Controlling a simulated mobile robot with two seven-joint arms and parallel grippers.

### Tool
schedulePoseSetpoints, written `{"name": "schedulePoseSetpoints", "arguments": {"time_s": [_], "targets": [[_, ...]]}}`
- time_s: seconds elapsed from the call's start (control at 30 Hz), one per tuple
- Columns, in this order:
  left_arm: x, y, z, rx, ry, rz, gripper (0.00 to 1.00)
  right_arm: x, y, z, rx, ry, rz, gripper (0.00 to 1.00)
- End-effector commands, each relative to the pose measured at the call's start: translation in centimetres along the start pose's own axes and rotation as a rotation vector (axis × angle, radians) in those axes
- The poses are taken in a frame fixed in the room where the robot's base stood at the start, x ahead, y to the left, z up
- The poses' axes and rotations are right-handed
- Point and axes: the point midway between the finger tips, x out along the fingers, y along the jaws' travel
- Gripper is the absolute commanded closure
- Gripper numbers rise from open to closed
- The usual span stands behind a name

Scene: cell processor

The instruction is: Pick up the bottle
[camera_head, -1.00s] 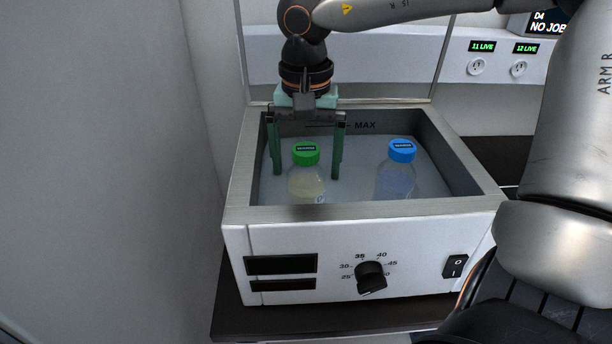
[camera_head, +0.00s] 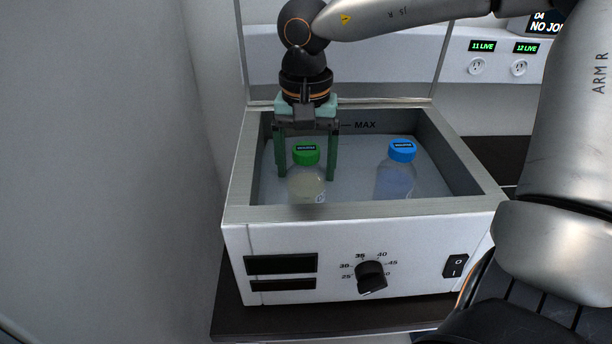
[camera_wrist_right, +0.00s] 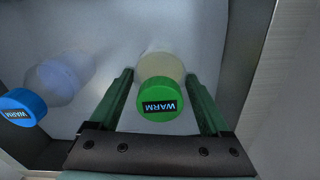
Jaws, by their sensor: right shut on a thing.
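A bottle with a green cap (camera_head: 305,154) and pale yellowish contents stands upright in the water bath (camera_head: 470,172). It also shows in the right wrist view (camera_wrist_right: 160,98), its cap label reading WARM. A second bottle with a blue cap (camera_head: 402,151) stands to its right in the bath; the right wrist view shows it at the left (camera_wrist_right: 22,107). My right gripper (camera_head: 306,176) points down with one green finger on each side of the green-capped bottle, shut on it. In the right wrist view the fingers (camera_wrist_right: 164,88) flank the bottle. My left gripper is not in view.
The bath's raised rim surrounds both bottles. Its front has a temperature knob (camera_head: 371,276) and a power switch (camera_head: 456,266). A wall (camera_head: 110,170) stands close on the left. Outlets (camera_head: 477,66) are on the back panel.

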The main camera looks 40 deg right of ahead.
Motion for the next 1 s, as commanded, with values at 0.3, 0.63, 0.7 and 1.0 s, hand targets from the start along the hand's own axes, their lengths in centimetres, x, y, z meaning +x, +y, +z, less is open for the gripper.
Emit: {"name": "schedulePoseSetpoints", "arguments": {"time_s": [0.3,0.63,0.7,1.0], "targets": [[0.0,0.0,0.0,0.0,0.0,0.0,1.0,-0.1,-0.1,0.0,0.0,0.002,-0.002,0.93],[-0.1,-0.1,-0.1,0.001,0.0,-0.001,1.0,-1.4,-0.1,-0.1,0.0,0.003,-0.003,0.93],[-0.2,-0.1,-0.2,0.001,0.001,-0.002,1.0,-2.3,-0.1,-0.1,0.0,0.004,-0.004,0.93],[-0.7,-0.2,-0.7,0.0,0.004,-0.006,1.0,-9.1,-0.1,-0.1,0.001,0.006,-0.005,0.93]]}}
